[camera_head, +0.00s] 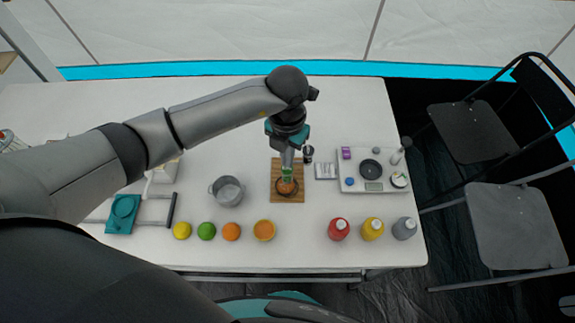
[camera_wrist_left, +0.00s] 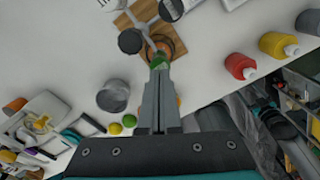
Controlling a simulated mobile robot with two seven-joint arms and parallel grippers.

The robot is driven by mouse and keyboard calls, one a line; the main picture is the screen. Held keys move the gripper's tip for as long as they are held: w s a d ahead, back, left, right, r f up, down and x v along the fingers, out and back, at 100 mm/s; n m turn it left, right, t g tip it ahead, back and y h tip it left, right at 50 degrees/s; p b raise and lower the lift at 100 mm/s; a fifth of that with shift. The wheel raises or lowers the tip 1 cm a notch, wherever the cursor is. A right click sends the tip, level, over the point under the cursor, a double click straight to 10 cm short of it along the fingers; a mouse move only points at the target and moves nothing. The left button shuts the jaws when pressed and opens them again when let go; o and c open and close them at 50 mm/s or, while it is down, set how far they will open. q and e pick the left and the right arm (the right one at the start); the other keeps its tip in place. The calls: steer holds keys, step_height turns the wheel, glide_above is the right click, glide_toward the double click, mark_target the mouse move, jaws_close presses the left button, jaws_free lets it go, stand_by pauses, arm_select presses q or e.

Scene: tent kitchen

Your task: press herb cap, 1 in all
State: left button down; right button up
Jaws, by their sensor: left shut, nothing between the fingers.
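The herb cap (camera_head: 287,174) is a small green piece above a round orange-brown item (camera_head: 286,188) on a wooden board (camera_head: 290,163). The green cap also shows in the wrist view (camera_wrist_left: 158,61), right at the tips of my fingers. My left gripper (camera_head: 286,165) points down over the board from above. Its fingers (camera_wrist_left: 160,73) are shut together with nothing between them. The tips look to be at or just above the cap; I cannot tell if they touch it. The fingers partly hide the cap in the head view. My right gripper is not in view.
A grey pot (camera_head: 227,191) stands left of the board. Red (camera_head: 338,230), yellow (camera_head: 373,229) and grey (camera_head: 404,228) bottles stand front right. The back of the table is clear.

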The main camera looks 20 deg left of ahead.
arm_select(q)
steer(key=shift+f, duration=0.1)
stand_by(0.4)
steer(key=shift+f+b, duration=0.5)
steer(key=shift+f+b, duration=0.4)
steer(key=shift+f, duration=0.1)
steer(key=shift+r, duration=0.1)
steer(key=shift+r+p, duration=0.4)
steer(key=shift+p, duration=0.05)
stand_by(0.5)
step_height(320, 180, up, 6)
steer(key=p, duration=0.5)
